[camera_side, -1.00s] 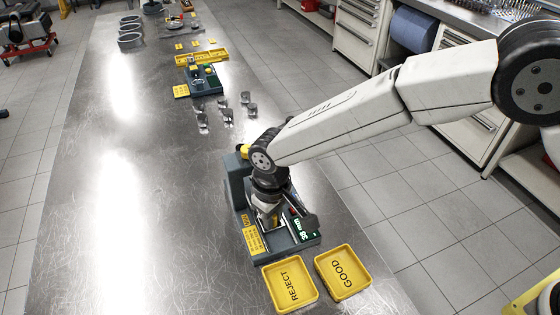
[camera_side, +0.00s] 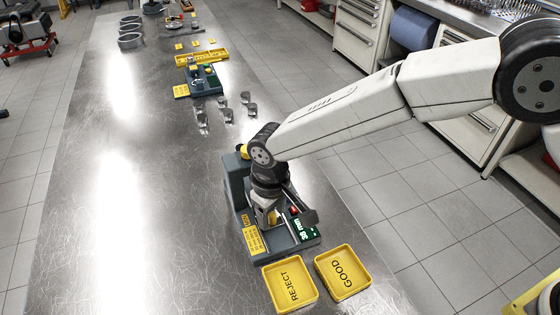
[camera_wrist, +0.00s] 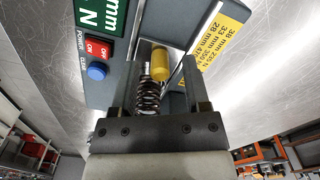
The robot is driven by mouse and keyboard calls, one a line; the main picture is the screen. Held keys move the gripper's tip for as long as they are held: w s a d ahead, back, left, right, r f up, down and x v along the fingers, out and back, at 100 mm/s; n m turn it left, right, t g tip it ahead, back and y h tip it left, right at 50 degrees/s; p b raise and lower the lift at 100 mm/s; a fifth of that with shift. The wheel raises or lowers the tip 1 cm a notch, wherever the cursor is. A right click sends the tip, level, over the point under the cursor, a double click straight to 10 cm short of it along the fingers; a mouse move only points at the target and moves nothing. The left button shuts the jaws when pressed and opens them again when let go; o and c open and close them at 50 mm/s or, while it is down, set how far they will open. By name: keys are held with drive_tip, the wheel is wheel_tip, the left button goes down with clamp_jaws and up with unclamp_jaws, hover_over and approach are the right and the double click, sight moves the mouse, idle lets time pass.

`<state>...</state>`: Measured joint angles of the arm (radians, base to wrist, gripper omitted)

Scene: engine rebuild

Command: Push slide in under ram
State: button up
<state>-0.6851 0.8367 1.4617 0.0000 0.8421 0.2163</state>
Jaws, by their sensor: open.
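The grey-blue spring tester (camera_side: 237,185) stands on the bench in the side view, with a green "mm" display (camera_side: 303,229) on its base. My gripper (camera_side: 268,215) is down at the tester and hides much of its middle. In the wrist view, my gripper (camera_wrist: 160,72) is open, with one finger on each side of a yellow cylindrical knob (camera_wrist: 160,62) and a dark coil spring (camera_wrist: 148,97). I cannot tell whether the fingers touch either one. The slide and the ram are not clearly distinguishable; the arm and gripper cover that area.
Yellow REJECT (camera_side: 290,284) and GOOD (camera_side: 342,272) trays sit in front of the tester. A yellow label plate (camera_side: 254,240) is on its base. A red switch (camera_wrist: 98,49) and blue button (camera_wrist: 97,71) are near the fingers. Small metal parts (camera_side: 227,115) lie behind.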

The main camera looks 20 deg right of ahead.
sight(273, 213)
drive_tip(key=shift+r, duration=3.6)
drive_tip(key=shift+d, duration=0.1)
clamp_jaws()
drive_tip(key=s+d+n+t+y, duration=0.5)
drive_tip(key=s+d+n, duration=0.1)
drive_tip(key=s+n, duration=0.5)
drive_tip(key=shift+r+n, duration=0.45)
drive_tip(key=shift+n, duration=0.65)
